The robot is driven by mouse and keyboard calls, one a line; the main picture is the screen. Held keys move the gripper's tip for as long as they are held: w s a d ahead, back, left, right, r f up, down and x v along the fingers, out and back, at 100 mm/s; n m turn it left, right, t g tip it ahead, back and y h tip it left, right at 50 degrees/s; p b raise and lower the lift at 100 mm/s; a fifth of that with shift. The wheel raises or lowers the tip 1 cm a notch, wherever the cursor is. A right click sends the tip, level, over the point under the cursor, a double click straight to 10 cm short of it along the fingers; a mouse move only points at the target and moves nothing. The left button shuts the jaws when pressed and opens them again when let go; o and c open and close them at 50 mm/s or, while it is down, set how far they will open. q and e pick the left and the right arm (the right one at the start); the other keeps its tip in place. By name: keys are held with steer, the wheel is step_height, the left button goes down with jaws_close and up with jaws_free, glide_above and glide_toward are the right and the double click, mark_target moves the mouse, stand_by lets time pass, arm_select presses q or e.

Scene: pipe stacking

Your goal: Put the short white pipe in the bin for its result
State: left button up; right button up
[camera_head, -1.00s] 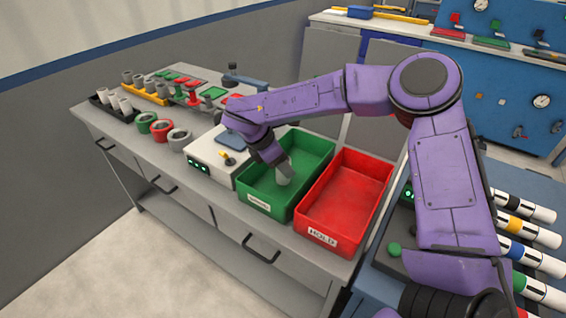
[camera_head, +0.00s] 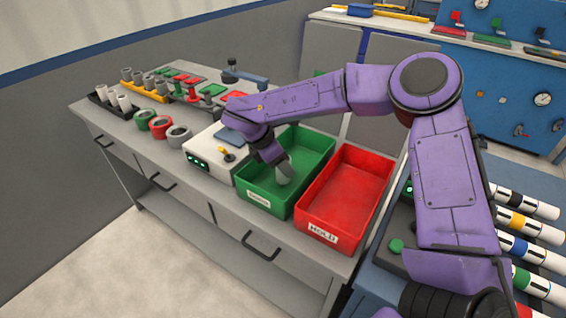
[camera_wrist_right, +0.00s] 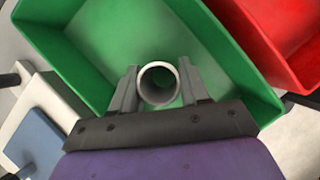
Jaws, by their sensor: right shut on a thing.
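The short white pipe (camera_wrist_right: 158,84) is between the two fingers of my right gripper (camera_wrist_right: 157,88) in the right wrist view, seen end-on with its open top facing the camera. In the head view the pipe (camera_head: 285,175) shows pale below my right gripper (camera_head: 276,160), inside the outline of the green bin (camera_head: 255,192). My right gripper is shut on it. The green bin carries a label that is too small to read surely. The red bin (camera_head: 318,233) to its right is labelled HOLD and is empty. I cannot tell whether the pipe touches the bin floor. My left gripper is not visible.
A white tester box (camera_head: 205,160) with a yellow lever stands left of the green bin. Several coloured rings (camera_head: 160,128) and racks of pipes (camera_head: 122,103) are farther left on the bench. Several banded pipes (camera_head: 527,227) lie at the right.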

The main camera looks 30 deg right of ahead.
steer(key=shift+f+b, duration=0.35)
steer(key=shift+f, duration=0.05)
steer(key=o, duration=1.2)
steer(key=v, duration=1)
steer(key=shift+r+b, duration=0.3)
steer(key=shift+b, duration=0.1)
steer(key=shift+a, duration=0.1)
